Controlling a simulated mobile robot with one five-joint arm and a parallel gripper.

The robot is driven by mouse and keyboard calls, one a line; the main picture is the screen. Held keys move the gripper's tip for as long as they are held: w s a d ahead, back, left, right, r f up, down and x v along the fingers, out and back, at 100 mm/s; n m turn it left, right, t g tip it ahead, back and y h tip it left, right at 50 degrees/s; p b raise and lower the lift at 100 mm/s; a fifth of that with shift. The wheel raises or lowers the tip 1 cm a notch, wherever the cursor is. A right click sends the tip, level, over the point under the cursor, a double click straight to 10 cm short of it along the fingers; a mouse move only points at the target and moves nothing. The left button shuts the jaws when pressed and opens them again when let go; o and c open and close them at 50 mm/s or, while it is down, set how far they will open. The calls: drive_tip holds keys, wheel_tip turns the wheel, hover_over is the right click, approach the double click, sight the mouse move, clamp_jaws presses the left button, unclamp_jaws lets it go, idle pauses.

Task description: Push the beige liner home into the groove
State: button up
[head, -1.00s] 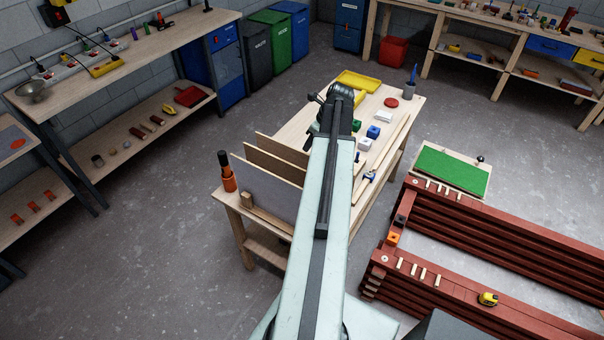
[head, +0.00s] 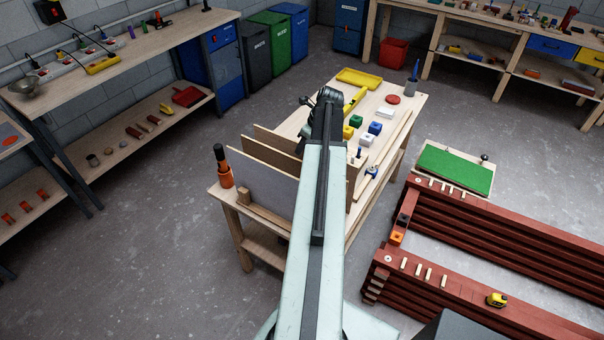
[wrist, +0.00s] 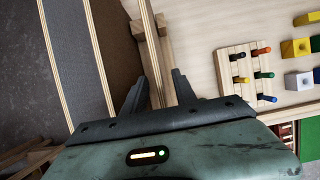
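No part is clearly marked as the beige liner or its groove. Upright panels stand side by side on the wooden table (head: 385,105): a grey one (head: 262,183), a brown-faced one (head: 272,157) and another behind. In the wrist view, the grey panel (wrist: 72,50) and brown panel (wrist: 115,55) stand left of a thin pale edge (wrist: 148,40). A pale wooden strip or block (wrist: 165,65) lies just right of that edge. My gripper (wrist: 159,88) is open, its fingers apart with the pale edge and strip between them. I cannot tell whether they touch. In the head view my arm hides the fingertips.
A peg board (wrist: 247,75) with coloured pegs lies right of my gripper, with coloured blocks (wrist: 295,48) beyond. An orange-and-black bottle-like thing (head: 222,166) stands at the table's left corner. Dark red stacked beams (head: 460,230) and a green-topped board (head: 455,168) are right of the table.

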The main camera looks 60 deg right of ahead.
clamp_jaws()
idle(1.3)
